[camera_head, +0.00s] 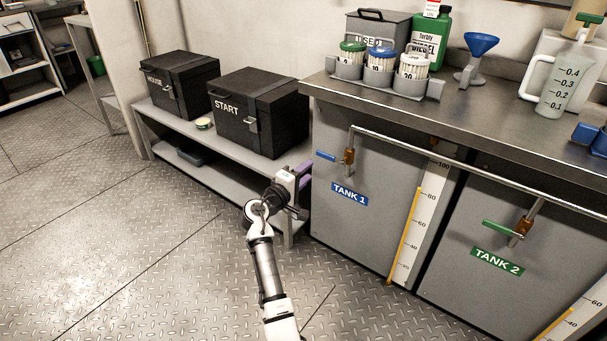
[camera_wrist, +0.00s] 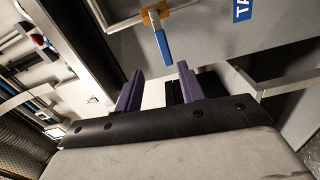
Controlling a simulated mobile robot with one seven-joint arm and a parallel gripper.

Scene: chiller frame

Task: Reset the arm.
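My arm reaches forward from the bottom of the head view. My gripper (camera_head: 303,175) is at its end, beside the left side of the TANK 1 cabinet and near the right end of the low shelf. In the wrist view the two purple fingers of my gripper (camera_wrist: 158,90) stand apart with a gap between them. Nothing shows between the fingers. The blue valve handle of TANK 1 (camera_wrist: 162,47) is beyond the fingertips in the wrist view, apart from them. It also shows in the head view (camera_head: 326,155).
The TANK 1 cabinet (camera_head: 335,225) and its pipe (camera_head: 400,142) stand close to the right of my gripper. The low shelf (camera_head: 225,145) holds a START box (camera_head: 250,110) and another black box (camera_head: 175,85). The floor at left (camera_head: 90,230) is clear.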

